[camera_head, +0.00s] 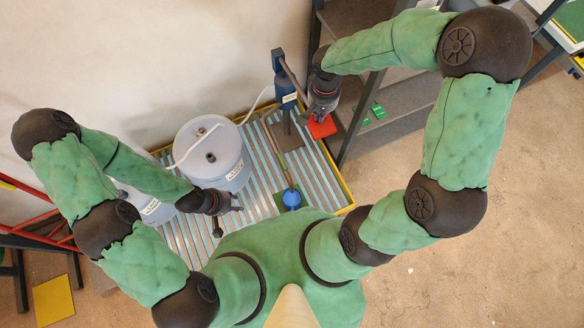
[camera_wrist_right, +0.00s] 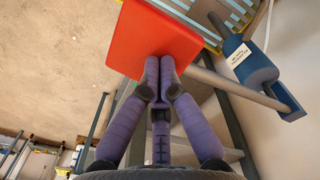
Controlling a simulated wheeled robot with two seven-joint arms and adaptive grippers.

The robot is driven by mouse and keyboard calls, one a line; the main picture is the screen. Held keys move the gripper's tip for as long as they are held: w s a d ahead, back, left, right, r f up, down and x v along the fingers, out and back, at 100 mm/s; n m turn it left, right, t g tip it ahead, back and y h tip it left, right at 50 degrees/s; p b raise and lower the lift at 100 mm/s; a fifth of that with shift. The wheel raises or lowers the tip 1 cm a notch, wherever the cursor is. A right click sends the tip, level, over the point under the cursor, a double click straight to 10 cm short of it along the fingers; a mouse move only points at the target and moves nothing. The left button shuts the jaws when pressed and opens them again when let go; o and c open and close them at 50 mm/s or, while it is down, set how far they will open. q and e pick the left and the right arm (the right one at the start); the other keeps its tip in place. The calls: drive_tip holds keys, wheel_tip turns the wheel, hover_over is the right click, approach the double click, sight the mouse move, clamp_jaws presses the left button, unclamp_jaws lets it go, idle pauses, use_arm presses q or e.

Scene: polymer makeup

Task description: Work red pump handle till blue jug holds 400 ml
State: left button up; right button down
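The red pump handle (camera_head: 321,126) is a flat red piece at the right, by a grey lever from the blue pump (camera_head: 287,98). My right gripper (camera_head: 322,108) is over it; in the right wrist view its fingertips (camera_wrist_right: 159,68) are together across the near edge of the red handle (camera_wrist_right: 150,35), apparently closed on it, though the contact is partly hidden. The blue jug (camera_head: 291,200) stands at the striped tray's front, under a spout rod; its level is unreadable. My left gripper (camera_head: 228,203) is empty beside the white drum, fingers apart.
A labelled white drum (camera_head: 211,152) with a hose stands on the striped tray (camera_head: 328,178), with another partly hidden container to its left. Grey shelving (camera_head: 400,105) stands close to my right arm. The floor at the right is clear.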

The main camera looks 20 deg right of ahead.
drive_tip(key=shift+s+r+p, duration=0.1)
drive_tip(key=shift+r+p, duration=2.3)
drive_tip(key=shift+r, duration=1.25)
drive_tip(key=shift+f, duration=0.1)
